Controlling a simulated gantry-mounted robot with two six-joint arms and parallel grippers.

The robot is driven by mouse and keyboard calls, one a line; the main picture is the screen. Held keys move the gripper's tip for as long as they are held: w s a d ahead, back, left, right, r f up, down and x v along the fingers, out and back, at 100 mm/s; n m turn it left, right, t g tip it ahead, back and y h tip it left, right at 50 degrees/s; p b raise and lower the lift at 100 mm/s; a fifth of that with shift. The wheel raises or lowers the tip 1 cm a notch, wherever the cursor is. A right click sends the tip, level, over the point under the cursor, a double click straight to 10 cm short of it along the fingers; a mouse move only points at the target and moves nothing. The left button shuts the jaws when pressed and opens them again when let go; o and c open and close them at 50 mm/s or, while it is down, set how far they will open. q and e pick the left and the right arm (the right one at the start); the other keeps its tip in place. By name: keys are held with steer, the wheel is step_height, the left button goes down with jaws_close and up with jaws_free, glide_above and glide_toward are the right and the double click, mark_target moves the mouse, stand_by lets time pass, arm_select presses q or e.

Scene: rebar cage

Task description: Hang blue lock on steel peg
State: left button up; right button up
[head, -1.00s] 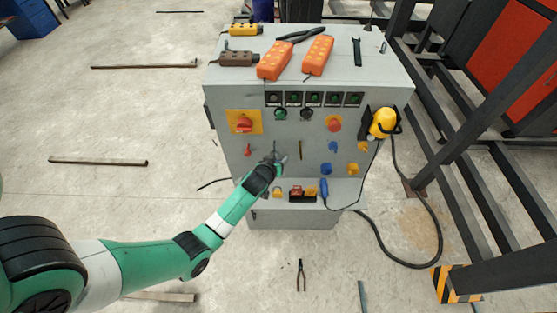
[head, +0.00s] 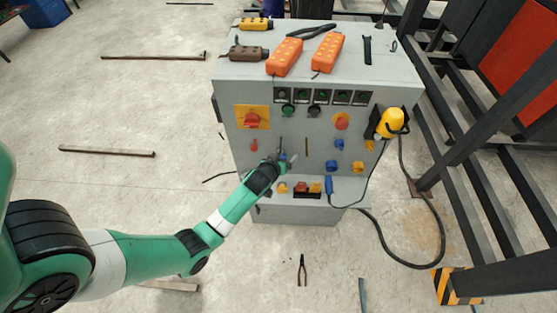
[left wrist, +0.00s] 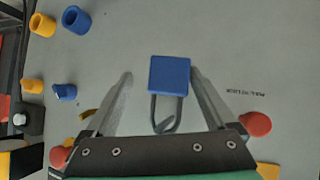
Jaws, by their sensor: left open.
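The blue lock (left wrist: 170,77) shows in the left wrist view, its square body in front of the grey panel and its grey shackle toward the gripper's base. My left gripper (left wrist: 160,76) is open, with a finger on each side of the lock. The body is close to the right finger; I cannot tell if they touch. In the head view my left gripper (head: 286,158) is at the panel's front, left of centre, with a small bit of blue by its fingertips. I cannot make out the steel peg; the lock or gripper may hide it. My right gripper is out of view.
The grey cabinet (head: 330,75) carries orange pendants (head: 285,57) on top. A red switch on a yellow plate (head: 252,118) and blue knobs (head: 332,166) stick out around the gripper. Pliers (head: 302,270) lie on open floor.

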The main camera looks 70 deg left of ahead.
arm_select(q)
steer(key=p+v, duration=0.2)
steer(key=v, duration=0.7)
steer(key=shift+s+d, duration=0.15)
steer(key=shift+s, duration=0.05)
steer(key=shift+r, duration=0.15)
